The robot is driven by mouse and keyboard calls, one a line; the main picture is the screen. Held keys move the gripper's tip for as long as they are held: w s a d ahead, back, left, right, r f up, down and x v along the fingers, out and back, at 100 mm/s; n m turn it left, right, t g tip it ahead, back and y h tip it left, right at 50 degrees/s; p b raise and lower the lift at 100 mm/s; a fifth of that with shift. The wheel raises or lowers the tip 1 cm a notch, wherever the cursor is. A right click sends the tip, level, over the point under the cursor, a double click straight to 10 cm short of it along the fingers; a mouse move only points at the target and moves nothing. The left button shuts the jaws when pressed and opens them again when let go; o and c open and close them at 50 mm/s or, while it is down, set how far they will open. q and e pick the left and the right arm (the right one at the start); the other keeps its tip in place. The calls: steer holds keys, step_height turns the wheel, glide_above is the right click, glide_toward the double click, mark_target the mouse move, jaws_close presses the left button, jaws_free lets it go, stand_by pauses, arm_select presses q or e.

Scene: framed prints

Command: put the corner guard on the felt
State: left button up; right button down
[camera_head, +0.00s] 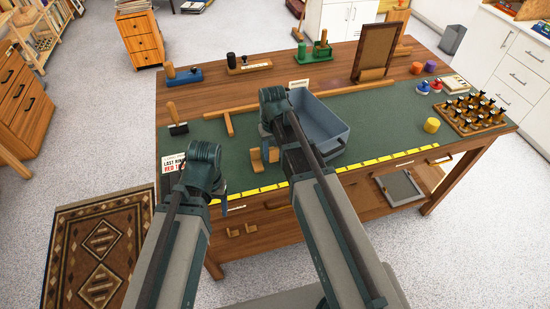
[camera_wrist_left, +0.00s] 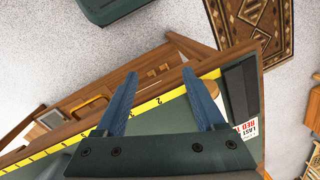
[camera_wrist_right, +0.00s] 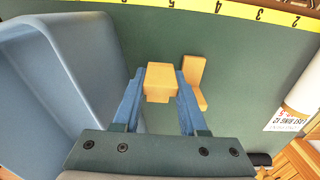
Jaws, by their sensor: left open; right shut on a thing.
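A tan wooden corner guard (camera_wrist_right: 160,82) is between the fingers of my right gripper (camera_wrist_right: 158,95), which is shut on it. It also shows in the head view (camera_head: 274,155), beside my right arm. I cannot tell whether it touches the green felt (camera_head: 240,130) beneath it. A second tan corner guard (camera_wrist_right: 196,82) stands on the felt just beside the held one; in the head view it is to the left (camera_head: 256,161). My left gripper (camera_wrist_left: 160,78) is open and empty above the table's front edge, near the yellow tape measure (camera_wrist_left: 150,103).
A blue-grey bin (camera_head: 325,120) stands close beside my right gripper, partly hidden by my arm. A wooden T-shaped piece (camera_head: 229,124) lies behind. A rack of dark-topped pegs (camera_head: 470,114) and a yellow cylinder (camera_head: 431,125) are at the right. The felt's left part is mostly clear.

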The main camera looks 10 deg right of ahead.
mark_target(273, 159)
step_height(273, 159, down, 3)
steer(key=shift+s+r+b, duration=0.1)
steer(key=shift+r+b, duration=0.1)
steer(key=shift+b, duration=0.4)
arm_select(q)
step_height(273, 159, down, 3)
steer(key=shift+a+f, duration=0.1)
arm_select(e)
steer(key=shift+a+f, duration=0.1)
steer(key=shift+f, duration=0.15)
steer(key=shift+s, duration=0.1)
steer(key=shift+f+b, duration=0.1)
steer(key=shift+b, duration=0.3)
steer(key=shift+c, duration=2.2)
jaws_free()
step_height(273, 159, up, 12)
steer(key=p, duration=1.2)
steer(key=shift+r, duration=0.25)
arm_select(q)
step_height(273, 159, up, 12)
arm_select(e)
steer(key=s+a+n, duration=0.1)
steer(key=s+a, duration=0.3)
steer(key=s, duration=0.3)
steer(key=s+a+n+h, duration=0.1)
steer(key=s+a+n, duration=0.1)
steer(key=s+a, duration=0.3)
steer(key=s, duration=0.3)
steer(key=shift+s+a, duration=0.3)
